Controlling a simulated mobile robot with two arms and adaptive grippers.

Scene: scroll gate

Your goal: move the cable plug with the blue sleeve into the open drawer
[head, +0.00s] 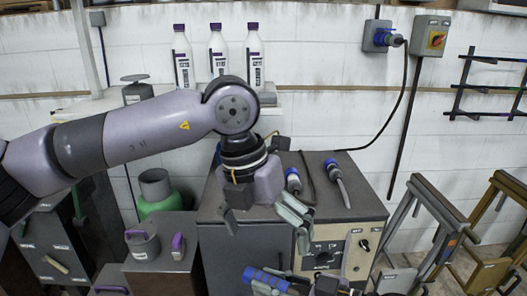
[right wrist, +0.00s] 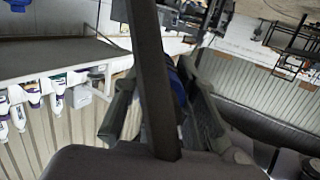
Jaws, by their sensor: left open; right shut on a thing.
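My left gripper (head: 265,225) is open and empty, hanging in front of the grey cabinet (head: 347,205). A blue-sleeved plug (head: 293,181) lies on the cabinet top, behind the left gripper. A second plug (head: 338,183), with a grey body and a blue collar, lies to its right. My right gripper (head: 292,285) is low at the bottom edge of the head view, partly cut off, and shut on a blue and grey thing (head: 264,281). The right wrist view shows blue (right wrist: 178,88) between the fingers, partly hidden by a dark bar. I cannot make out an open drawer.
Several bottles (head: 218,55) stand on a shelf behind my left arm. Lidded canisters (head: 142,241) stand left of the cabinet; wooden frames (head: 430,225) stand to its right.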

